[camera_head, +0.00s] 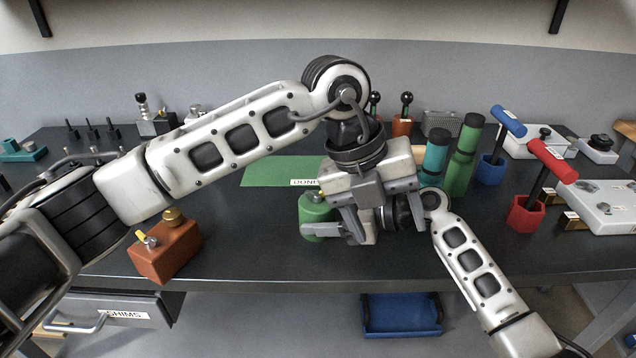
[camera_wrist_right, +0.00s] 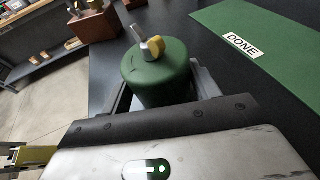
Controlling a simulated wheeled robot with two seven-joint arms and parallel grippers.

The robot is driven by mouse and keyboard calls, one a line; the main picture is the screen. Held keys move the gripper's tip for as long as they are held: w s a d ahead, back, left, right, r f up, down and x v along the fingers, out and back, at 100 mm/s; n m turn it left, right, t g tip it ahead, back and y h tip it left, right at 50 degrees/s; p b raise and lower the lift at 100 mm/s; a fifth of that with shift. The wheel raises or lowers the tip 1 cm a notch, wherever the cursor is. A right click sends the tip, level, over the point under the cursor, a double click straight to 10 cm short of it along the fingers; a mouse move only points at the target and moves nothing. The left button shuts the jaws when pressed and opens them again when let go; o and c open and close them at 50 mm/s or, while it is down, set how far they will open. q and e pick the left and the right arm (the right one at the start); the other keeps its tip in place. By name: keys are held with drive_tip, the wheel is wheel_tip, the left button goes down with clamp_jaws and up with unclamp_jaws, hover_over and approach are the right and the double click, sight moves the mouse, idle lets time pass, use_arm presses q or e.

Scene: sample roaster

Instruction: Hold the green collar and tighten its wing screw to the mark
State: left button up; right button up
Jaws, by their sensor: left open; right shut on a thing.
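The green collar (camera_head: 315,217) stands near the front of the dark bench, a squat green cylinder. In the right wrist view the collar (camera_wrist_right: 158,72) carries its wing screw (camera_wrist_right: 152,46) on top, with a pale metal tab and a yellow part; its alignment with a mark cannot be told. My right gripper (camera_head: 318,231) comes from the right and is shut on the collar, one finger on each side. My left gripper (camera_head: 381,213) is open and empty, pointing down just right of the collar. It hides part of my right wrist. The collar appears upright.
A green mat (camera_head: 270,172) labelled DONE lies behind the collar. An orange-brown block (camera_head: 165,250) with a knob stands at front left. Green and teal cylinders (camera_head: 462,160) and red (camera_head: 525,212) and blue (camera_head: 490,168) T-handled tools stand right. A blue bin (camera_head: 402,318) sits below.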

sight(317, 188)
use_arm(q)
drive_tip(key=w+a+r+n+t+y, duration=0.5)
drive_tip(key=w+a+r+y, duration=0.1)
drive_tip(key=w+a+r, duration=0.2)
drive_tip(key=x, duration=1.2)
drive_tip(key=shift+s+d+f, duration=0.1)
drive_tip(key=shift+s+d, duration=0.1)
drive_tip(key=shift+s, duration=0.05)
drive_tip(key=c, duration=1)
